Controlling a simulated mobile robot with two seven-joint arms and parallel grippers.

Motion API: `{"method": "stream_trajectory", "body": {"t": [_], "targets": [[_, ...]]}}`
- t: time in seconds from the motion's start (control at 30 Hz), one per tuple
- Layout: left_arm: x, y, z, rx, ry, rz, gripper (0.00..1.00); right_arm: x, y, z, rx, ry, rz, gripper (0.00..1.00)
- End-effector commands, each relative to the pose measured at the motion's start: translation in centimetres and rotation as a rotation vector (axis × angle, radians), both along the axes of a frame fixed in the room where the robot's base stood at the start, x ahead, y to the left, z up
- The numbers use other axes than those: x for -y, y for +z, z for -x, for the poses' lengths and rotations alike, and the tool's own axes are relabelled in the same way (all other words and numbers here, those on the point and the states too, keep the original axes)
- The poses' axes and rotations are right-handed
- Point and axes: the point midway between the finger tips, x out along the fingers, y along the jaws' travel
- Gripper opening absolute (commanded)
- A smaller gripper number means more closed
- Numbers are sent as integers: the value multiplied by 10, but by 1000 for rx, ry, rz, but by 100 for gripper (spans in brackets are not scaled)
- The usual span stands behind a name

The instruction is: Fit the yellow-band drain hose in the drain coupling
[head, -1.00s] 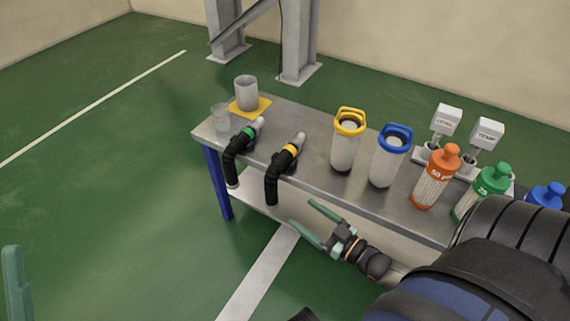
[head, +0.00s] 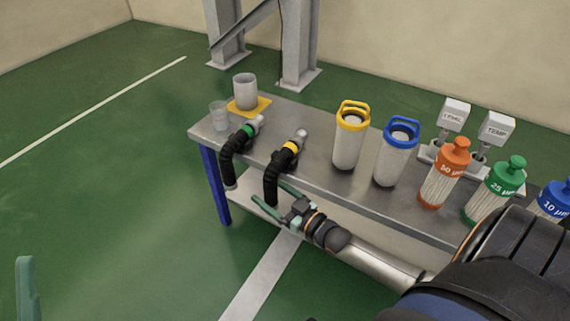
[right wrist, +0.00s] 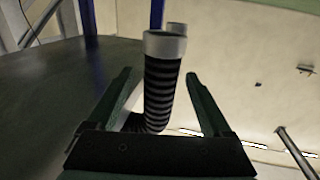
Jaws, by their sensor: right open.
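The yellow-band drain hose (head: 271,180) is black and ribbed. It bends over the table's front edge and hangs down, its yellow band (head: 291,147) up on the table. My right gripper (head: 268,194) is open at the hose's hanging part, below the table top. In the right wrist view the ribbed hose (right wrist: 160,90) with a pale grey end cuff (right wrist: 164,45) shows between the open fingers; contact cannot be told. Only one green finger of my left gripper (head: 27,290) shows at the lower left. I cannot make out the drain coupling for certain.
A green-band hose (head: 228,160) hangs left of the yellow-band one. The metal table (head: 315,160) carries a grey cup (head: 245,91), a clear cup (head: 219,116), yellow-topped (head: 349,142) and blue-topped (head: 394,155) canisters, and several bottles at right. The floor at left is clear.

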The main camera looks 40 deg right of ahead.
Motion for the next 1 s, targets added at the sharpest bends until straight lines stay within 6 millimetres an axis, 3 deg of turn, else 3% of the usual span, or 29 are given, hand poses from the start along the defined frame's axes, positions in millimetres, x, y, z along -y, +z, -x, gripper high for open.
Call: {"method": "stream_trajectory", "body": {"t": [0.17, 0.9, 1.0], "targets": [[0, 1, 0, -1, -1, 1, 50, 0, 0, 0, -1, 0, -1, 84], [0, 1, 1, -1, -2, 6, 50, 0, 0, 1, 0, 0, 0, 1], [0, 1, 0, -1, -1, 5, 50, 0, 0, 1, 0, 0, 0, 0]]}}
